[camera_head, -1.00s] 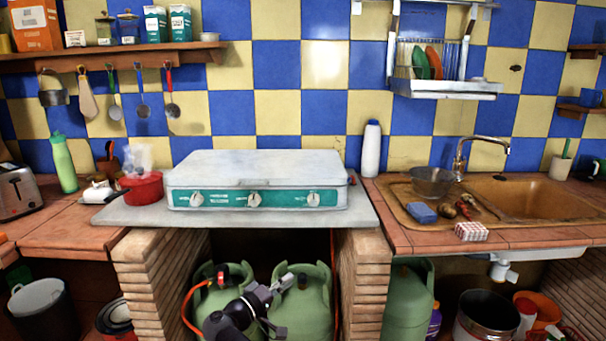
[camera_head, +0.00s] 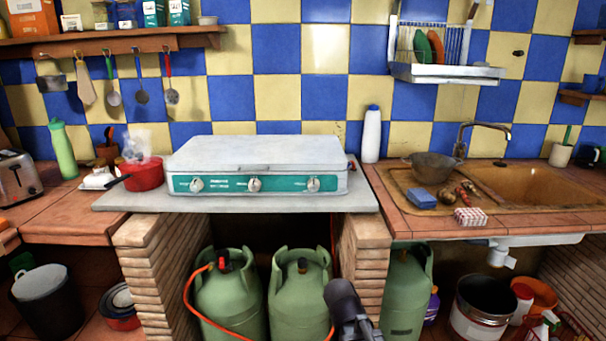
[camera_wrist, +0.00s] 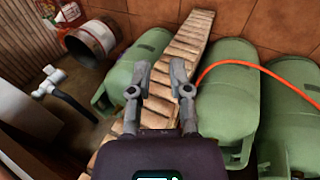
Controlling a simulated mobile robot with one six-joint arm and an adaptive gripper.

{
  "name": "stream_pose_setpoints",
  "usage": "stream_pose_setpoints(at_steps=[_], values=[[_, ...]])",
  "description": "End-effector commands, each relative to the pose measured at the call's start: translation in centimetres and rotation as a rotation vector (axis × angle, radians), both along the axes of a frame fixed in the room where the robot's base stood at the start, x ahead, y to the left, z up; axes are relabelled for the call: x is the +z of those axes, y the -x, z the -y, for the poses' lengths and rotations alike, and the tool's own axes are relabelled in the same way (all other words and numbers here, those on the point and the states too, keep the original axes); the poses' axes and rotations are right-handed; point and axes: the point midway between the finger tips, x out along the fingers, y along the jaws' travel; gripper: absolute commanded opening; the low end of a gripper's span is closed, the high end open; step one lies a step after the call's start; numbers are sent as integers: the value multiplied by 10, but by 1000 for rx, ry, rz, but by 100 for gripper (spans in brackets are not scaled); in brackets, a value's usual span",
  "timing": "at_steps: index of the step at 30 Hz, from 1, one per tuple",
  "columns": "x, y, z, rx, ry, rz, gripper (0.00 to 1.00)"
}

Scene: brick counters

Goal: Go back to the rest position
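In the wrist view my gripper (camera_wrist: 157,88) has its two grey fingers spread apart. Nothing is between them; a brick pillar (camera_wrist: 176,62) and green gas cylinders (camera_wrist: 228,95) show beyond.
A grey stove (camera_head: 256,168) stands on the slab above the cylinders. A sink (camera_head: 530,190) is at the right, with a white drain pipe (camera_head: 502,256) under it. A metal bucket (camera_head: 484,312) stands below. A black bin (camera_head: 48,305) is at the lower left.

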Motion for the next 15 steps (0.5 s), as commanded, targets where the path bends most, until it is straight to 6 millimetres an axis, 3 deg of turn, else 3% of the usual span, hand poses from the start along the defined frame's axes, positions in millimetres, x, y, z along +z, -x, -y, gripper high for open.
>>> stream_pose_setpoints(at_steps=[4, 15], values=[[-10, 14, 8, -41, -148, -42, 25], [-17, 30, 11, -88, -374, -80, 25]])
